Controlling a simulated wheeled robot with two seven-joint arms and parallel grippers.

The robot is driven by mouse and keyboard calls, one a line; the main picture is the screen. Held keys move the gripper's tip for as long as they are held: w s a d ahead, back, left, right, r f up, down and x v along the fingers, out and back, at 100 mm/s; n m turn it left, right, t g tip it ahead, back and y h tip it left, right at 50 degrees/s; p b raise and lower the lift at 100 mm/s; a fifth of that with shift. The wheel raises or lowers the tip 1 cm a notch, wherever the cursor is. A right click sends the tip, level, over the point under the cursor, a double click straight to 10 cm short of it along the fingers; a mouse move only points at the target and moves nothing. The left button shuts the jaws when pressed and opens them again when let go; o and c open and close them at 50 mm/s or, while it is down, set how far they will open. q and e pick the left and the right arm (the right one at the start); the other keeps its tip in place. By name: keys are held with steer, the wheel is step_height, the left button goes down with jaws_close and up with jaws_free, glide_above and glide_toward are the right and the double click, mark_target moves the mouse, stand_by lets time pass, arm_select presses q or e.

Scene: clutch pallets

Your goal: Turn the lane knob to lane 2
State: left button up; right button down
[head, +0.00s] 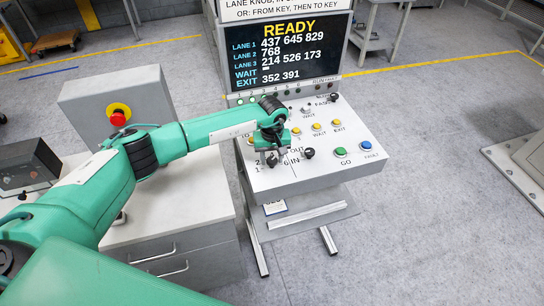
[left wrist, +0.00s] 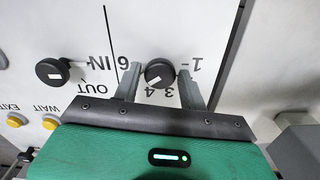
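The lane knob (left wrist: 160,73) is a round black knob with a white mark, on the white panel. Its mark points to the lower left in the left wrist view, where the printed numbers look upside down. My left gripper (left wrist: 160,84) is open, with one grey finger on each side of the knob and a narrow gap at each side. In the head view my left gripper (head: 272,152) hangs over the left of the sloped console (head: 325,182) and hides most of the knob. My right gripper is not in view.
The IN/OUT knob (left wrist: 52,71) sits beside the lane knob. Yellow buttons (head: 317,126), a green GO button (head: 340,152) and a blue button (head: 365,145) share the console. A display (head: 287,50) reads READY. A red stop button (head: 118,115) stands left.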

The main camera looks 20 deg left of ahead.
arm_select(q)
steer(key=c, duration=0.6)
steer(key=shift+f+n+b, duration=0.2)
steer(key=shift+n+b, duration=0.3)
steer(key=shift+b, duration=0.45)
steer(key=n+b, duration=1)
steer(key=b, duration=0.2)
steer(key=shift+b, duration=0.3)
steer(key=n+b, duration=0.3)
steer(key=n, duration=0.2)
steer(key=shift+b, duration=0.4)
steer(key=n+b, duration=0.2)
steer(key=n, duration=0.2)
steer(key=shift+r+b, duration=0.15)
steer(key=shift+b, duration=0.2)
steer(key=shift+r+n+b, duration=0.1)
steer(key=shift+n+b, duration=0.2)
steer(key=shift+n, duration=0.5)
steer(key=o, duration=1)
